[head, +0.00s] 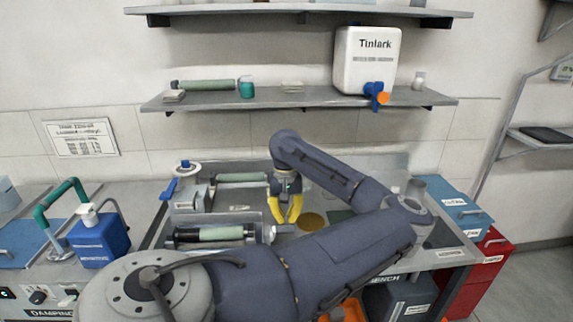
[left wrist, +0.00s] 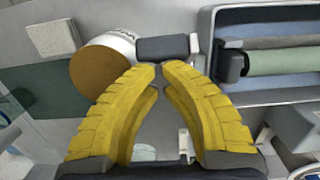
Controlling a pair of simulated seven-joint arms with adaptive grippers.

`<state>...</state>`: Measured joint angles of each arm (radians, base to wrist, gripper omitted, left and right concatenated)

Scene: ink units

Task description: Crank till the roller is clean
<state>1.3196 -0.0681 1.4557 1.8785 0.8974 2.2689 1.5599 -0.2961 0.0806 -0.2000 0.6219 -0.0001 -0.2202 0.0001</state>
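The ink unit's front roller (head: 215,233) lies in its frame at centre-left, pale green with dark ends. It also shows at the upper right of the left wrist view (left wrist: 285,60). A black crank grip (left wrist: 168,48) on a pale metal arm sits beside the roller's end. My left gripper (head: 286,218), with yellow fingers, hangs just above that end. In the left wrist view its tips (left wrist: 160,68) nearly meet just short of the grip. I see nothing held between them. My right gripper is not in view.
A second green roller (head: 241,177) lies behind. A tan disc (head: 312,221) sits to the right. A blue container (head: 100,240) stands at the left. A shelf (head: 300,97) with a white Tinlark tank (head: 366,58) hangs above. My left arm covers much of the front bench.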

